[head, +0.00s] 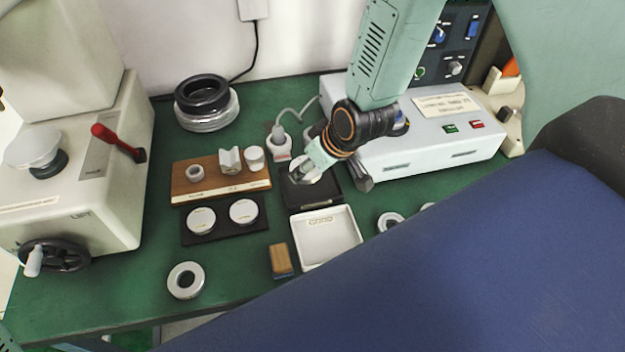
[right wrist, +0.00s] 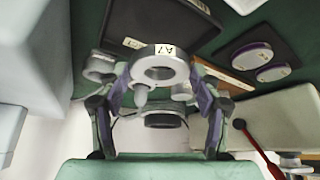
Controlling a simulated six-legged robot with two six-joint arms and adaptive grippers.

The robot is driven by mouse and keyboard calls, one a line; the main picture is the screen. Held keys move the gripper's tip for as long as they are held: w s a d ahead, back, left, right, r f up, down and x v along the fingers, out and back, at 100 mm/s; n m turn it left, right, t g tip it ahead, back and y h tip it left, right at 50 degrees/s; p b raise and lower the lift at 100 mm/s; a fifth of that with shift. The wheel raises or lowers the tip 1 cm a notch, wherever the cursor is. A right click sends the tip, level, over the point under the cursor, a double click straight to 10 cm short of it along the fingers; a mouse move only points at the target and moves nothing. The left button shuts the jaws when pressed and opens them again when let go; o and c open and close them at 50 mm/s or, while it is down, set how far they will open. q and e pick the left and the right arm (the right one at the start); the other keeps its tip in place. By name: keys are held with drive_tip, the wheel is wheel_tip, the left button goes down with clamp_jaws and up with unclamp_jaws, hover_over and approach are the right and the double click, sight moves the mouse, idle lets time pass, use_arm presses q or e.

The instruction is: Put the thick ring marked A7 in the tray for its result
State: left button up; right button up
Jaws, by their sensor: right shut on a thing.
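A thick grey ring with an A7 label (right wrist: 160,68) is between the fingers of my right gripper (right wrist: 160,80), which is shut on it. The white tray (head: 345,245) marked GOOD lies just in front of the dark one and looks empty. My left gripper is not in view.
A loose ring (head: 185,281) lies at the front left, another (head: 390,221) right of the white tray. A wooden stand (head: 220,184), a black holder with two white discs (head: 225,231) and a wood-and-blue block (head: 281,261) are left of the trays. A grey instrument box (head: 430,145) stands behind right.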

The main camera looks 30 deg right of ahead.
sight(320, 174)
drive_tip(key=shift+f, duration=0.4)
drive_tip(key=f, duration=0.1)
drive_tip(key=d+f, duration=0.1)
drive_tip(key=f, duration=0.1)
drive_tip(key=shift+s+d+f+b, duration=0.15)
drive_tip(key=shift+s+f+b, duration=0.05)
drive_tip(key=shift+b, duration=0.15)
drive_tip(key=shift+w+f, duration=0.15)
drive_tip(key=shift+f, duration=0.2)
drive_tip(key=shift+w+a, duration=0.15)
drive_tip(key=shift+a, duration=0.3)
drive_tip(key=shift+s+d, duration=0.15)
drive_tip(key=shift+s, duration=0.05)
drive_tip(key=shift+s+d+f, duration=0.1)
drive_tip(key=shift+d, duration=0.05)
drive_tip(key=o, duration=1.6)
drive_tip(key=shift+w+a, duration=0.25)
drive_tip(key=shift+s+d, duration=0.2)
drive_tip(key=shift+d, duration=0.05)
drive_tip(key=shift+r, duration=0.45)
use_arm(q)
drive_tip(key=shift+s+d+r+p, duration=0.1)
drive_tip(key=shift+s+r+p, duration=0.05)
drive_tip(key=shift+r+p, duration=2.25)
use_arm(e)
drive_tip(key=v, duration=1.1)
drive_tip(key=shift+s, duration=0.15)
